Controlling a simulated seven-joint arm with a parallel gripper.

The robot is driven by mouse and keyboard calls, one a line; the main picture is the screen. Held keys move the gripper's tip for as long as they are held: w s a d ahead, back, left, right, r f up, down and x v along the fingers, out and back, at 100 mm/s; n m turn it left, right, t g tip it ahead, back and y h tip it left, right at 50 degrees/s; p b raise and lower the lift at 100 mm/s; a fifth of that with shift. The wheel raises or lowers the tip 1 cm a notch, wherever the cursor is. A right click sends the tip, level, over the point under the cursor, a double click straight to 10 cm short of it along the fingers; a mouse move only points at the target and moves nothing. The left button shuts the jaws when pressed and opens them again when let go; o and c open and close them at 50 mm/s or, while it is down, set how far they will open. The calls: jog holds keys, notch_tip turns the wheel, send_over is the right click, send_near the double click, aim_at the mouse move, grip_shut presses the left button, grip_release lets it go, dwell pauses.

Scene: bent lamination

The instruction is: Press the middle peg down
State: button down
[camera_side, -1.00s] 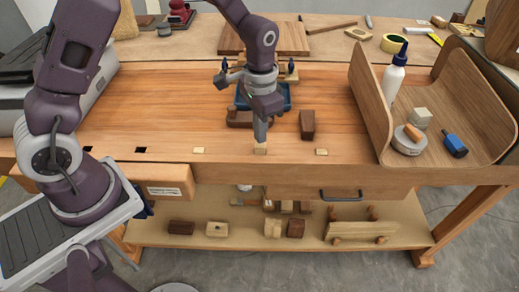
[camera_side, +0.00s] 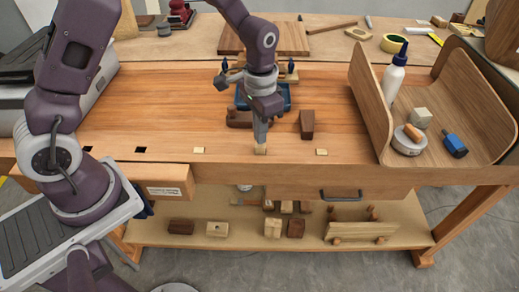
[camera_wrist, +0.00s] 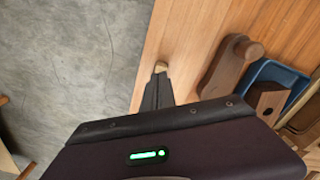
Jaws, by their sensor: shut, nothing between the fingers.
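The middle peg (camera_side: 260,151) is a pale wooden block at the bench's front edge, and it stands a little above the bench top. My gripper (camera_side: 261,142) is shut and points down, its fingertips right above the peg and seemingly touching its top. In the wrist view the shut fingertips (camera_wrist: 160,74) cover most of the peg, and a pale bit of the peg (camera_wrist: 161,66) shows past them. A left peg (camera_side: 198,150) and a right peg (camera_side: 321,152) sit low, about level with the bench top.
Two dark square holes, one of them here (camera_side: 140,150), lie farther left along the edge. A dark wooden block (camera_side: 307,124) stands right of my gripper. A blue tray (camera_wrist: 272,75) and a brown wooden piece (camera_wrist: 228,66) lie behind it. A curved wooden tray (camera_side: 478,110) is at right.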

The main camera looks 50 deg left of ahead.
jog(key=shift+f, duration=1.9)
jog(key=shift+r, duration=4)
jog(key=shift+r, duration=0.25)
jog(key=s+a+r+t, duration=0.1)
jog(key=s+r, duration=0.3)
jog(key=r, duration=0.4)
jog(key=s+a+r+n+t, duration=0.1)
jog(key=s+r, duration=0.3)
jog(key=s, duration=0.5)
jog(key=s+a+r+n+t, duration=0.1)
jog(key=s+r+n+t, duration=0.1)
jog(key=s, duration=0.7)
notch_tip(320, 180, up, 2)
jog(key=shift+s+r+t, duration=0.15)
jog(key=shift+s+t, duration=0.15)
jog(key=shift+t, duration=0.5)
